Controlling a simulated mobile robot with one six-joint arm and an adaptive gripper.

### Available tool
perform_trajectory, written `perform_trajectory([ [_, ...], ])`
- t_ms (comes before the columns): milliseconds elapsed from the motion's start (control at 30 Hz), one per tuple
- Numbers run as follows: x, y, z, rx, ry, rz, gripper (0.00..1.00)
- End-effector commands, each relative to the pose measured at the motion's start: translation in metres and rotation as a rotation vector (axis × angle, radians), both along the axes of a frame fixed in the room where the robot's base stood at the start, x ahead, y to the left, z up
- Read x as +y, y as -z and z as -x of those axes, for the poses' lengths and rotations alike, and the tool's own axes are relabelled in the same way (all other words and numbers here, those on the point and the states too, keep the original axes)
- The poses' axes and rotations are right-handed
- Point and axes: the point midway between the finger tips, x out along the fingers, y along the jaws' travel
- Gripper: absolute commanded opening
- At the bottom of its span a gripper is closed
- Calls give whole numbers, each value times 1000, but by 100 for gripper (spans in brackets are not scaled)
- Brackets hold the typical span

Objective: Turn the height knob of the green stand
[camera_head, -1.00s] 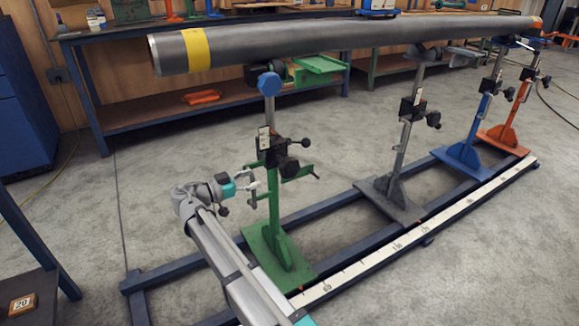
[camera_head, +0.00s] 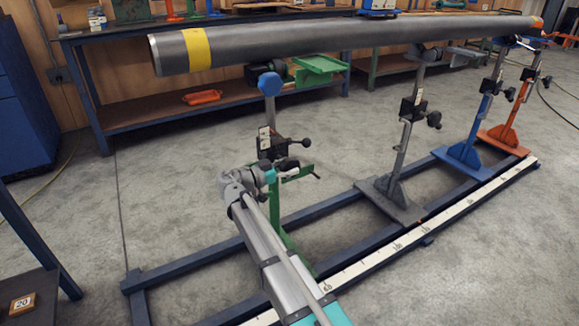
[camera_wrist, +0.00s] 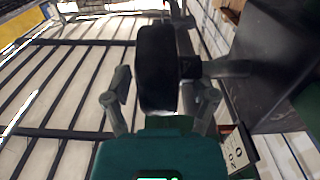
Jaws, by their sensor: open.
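The black height knob (camera_wrist: 158,68) shows close up in the wrist view, with a shaft running right to a dark block. My gripper (camera_wrist: 162,95) is open, one finger on each side of the knob, with gaps seen on both sides. In the head view my gripper (camera_head: 290,174) is at the knob, which is partly hidden. My arm hides much of the stand's base.
Grey (camera_head: 392,185), blue (camera_head: 465,150) and orange (camera_head: 500,132) stands hold the pipe further right. Blue floor rails and a white measuring strip (camera_head: 385,250) run below. A workbench (camera_head: 110,120) stands behind.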

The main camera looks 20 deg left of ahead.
Motion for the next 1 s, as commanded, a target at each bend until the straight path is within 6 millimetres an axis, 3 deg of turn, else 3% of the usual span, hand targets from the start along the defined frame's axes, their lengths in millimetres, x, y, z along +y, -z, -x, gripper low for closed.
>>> perform_trajectory([
  [400,-3,0,-3,0,0,0,72],
  [800,-4,0,-4,0,1,0,0],
  [1000,-4,-1,-4,3,1,-3,0],
])
